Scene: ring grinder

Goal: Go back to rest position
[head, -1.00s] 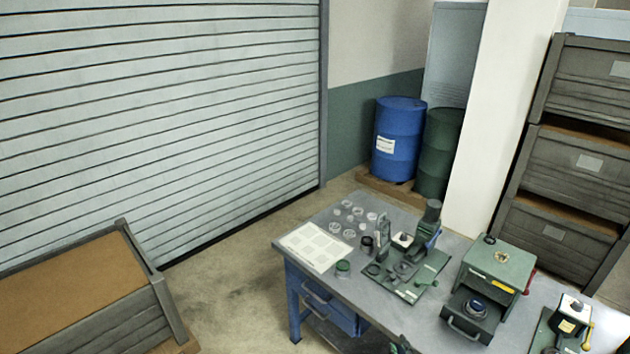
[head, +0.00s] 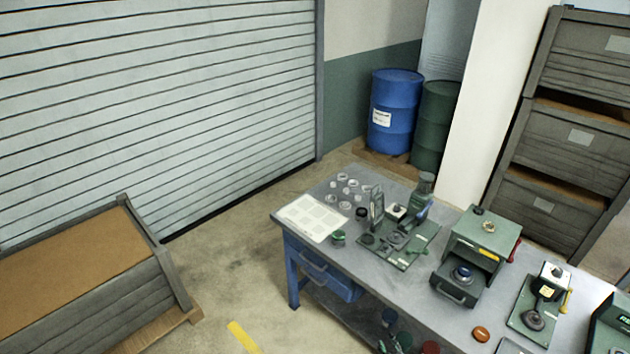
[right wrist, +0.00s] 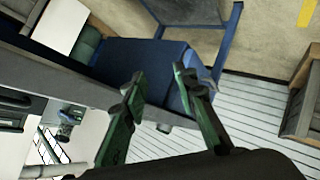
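My right gripper (right wrist: 158,84) shows in the right wrist view with its two dark green fingers apart. Nothing is seen between the fingertips. Behind it are the blue drawer unit (right wrist: 150,62) and the frame of the workbench, seen at a tilt. I cannot clearly make out this gripper in the head view. My left gripper is in neither view. In the head view the workbench (head: 370,262) carries several pale rings (head: 345,180), a white sheet (head: 310,217), a green press fixture (head: 408,250) and a green box with its drawer pulled out (head: 477,248).
At the bench's right are a small device with a yellow lever (head: 543,300) and an orange disc (head: 481,334). Red and green round items show below the bench's front edge. A crate (head: 80,280) stands at left. The floor (head: 225,270) between crate and bench is clear.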

